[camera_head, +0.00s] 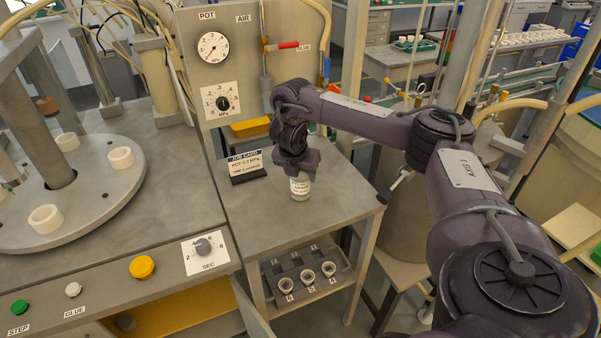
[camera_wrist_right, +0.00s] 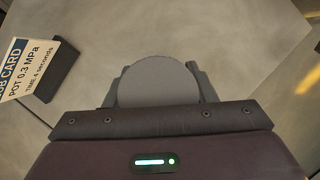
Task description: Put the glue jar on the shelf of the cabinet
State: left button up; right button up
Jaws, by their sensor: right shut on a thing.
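The glue jar (camera_head: 300,188), a small white labelled jar, stands upright at the grey top (camera_head: 345,205) of the stand in the middle of the head view. I cannot tell whether its base touches the top. My right gripper (camera_head: 298,170) points down over it and is shut on it. In the right wrist view, the jar's round grey lid (camera_wrist_right: 158,82) sits between the fingers of the right gripper (camera_wrist_right: 158,95). Under the stand's top is an open lower space with a tray (camera_head: 335,284) of several small cups. I cannot tell which part is the cabinet shelf. My left gripper is out of view.
A job card (camera_head: 246,166) stands left of the jar, and also shows in the wrist view (camera_wrist_right: 40,70). A panel with gauge (camera_head: 213,47) and dial rises behind. A round turntable (camera_head: 100,205) with white rings is at left. The stand's top right of the jar is clear.

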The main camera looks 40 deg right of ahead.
jog(key=o, duration=1.3)
jog(key=shift+f, duration=0.1)
jog(key=shift+c, duration=0.2)
